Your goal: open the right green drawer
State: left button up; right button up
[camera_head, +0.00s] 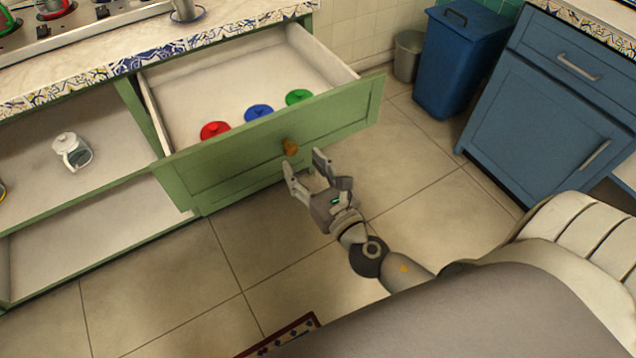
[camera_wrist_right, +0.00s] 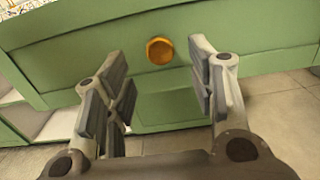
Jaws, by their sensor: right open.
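The right green drawer (camera_head: 228,162) is pulled out from under the counter, and its inside shows from above. A red lid (camera_head: 214,130), a blue lid (camera_head: 258,111) and a green lid (camera_head: 298,97) lie in it near the front panel. Its round orange-brown knob (camera_head: 290,147) is on the front face. My right gripper (camera_head: 307,170) is open just in front of the knob. In the right wrist view the knob (camera_wrist_right: 160,50) is just beyond the open fingers (camera_wrist_right: 160,95), and I see no contact. My left gripper is not in view.
Open shelves hold a glass teapot (camera_head: 73,152) left of the drawer. A patterned countertop (camera_head: 130,48) runs above. A blue bin (camera_head: 457,62), a small grey bin (camera_head: 407,56) and a blue cabinet (camera_head: 550,115) stand right. The tiled floor (camera_head: 165,285) in front is mostly clear.

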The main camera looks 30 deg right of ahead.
jog(key=shift+s+d, duration=0.1)
jog(key=shift+s, duration=2.7)
